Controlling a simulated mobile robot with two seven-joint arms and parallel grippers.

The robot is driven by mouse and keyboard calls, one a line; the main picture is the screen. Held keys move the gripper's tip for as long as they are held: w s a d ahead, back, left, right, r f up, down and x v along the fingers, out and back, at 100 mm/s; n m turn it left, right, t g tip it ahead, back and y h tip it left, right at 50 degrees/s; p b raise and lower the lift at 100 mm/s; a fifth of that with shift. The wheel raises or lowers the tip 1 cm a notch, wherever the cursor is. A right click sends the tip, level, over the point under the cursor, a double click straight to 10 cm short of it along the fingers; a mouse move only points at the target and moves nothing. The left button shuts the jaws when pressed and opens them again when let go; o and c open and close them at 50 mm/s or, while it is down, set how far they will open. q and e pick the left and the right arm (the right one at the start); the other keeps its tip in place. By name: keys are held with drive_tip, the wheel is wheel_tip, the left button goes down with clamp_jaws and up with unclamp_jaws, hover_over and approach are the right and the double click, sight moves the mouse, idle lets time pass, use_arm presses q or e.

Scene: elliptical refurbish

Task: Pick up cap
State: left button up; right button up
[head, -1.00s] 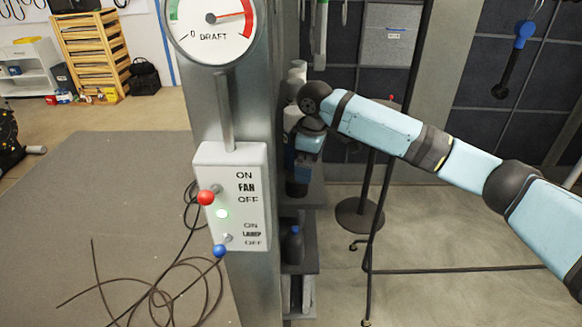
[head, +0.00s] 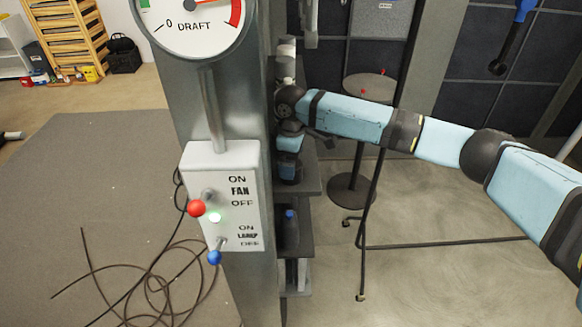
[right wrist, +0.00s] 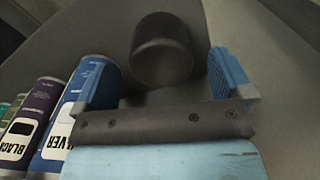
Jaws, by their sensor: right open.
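A dark grey cylindrical cap (right wrist: 162,48) shows in the right wrist view on a grey surface, just ahead of my right gripper. My right gripper (right wrist: 163,78) is open, with one blue finger on either side of the line to the cap. The cap is apart from both fingers, and nothing is held. In the head view my right arm reaches in from the right to the shelf behind the grey post, which hides most of the hand. The cap cannot be made out there. My left gripper is not in view.
Several labelled spray cans (right wrist: 60,120) stand close by the left finger. In the head view the grey post with a switch box (head: 222,195) blocks the shelf's left side. A dark bottle (head: 290,230) stands on a lower shelf. A thin stand (head: 370,200) is right of the shelf.

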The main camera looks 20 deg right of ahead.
wheel_tip(320, 180, down, 4)
drive_tip(key=shift+a+f+p, duration=0.15)
drive_tip(key=shift+p, duration=0.25)
drive_tip(key=c, duration=0.9)
drive_tip(key=shift+c, duration=0.2)
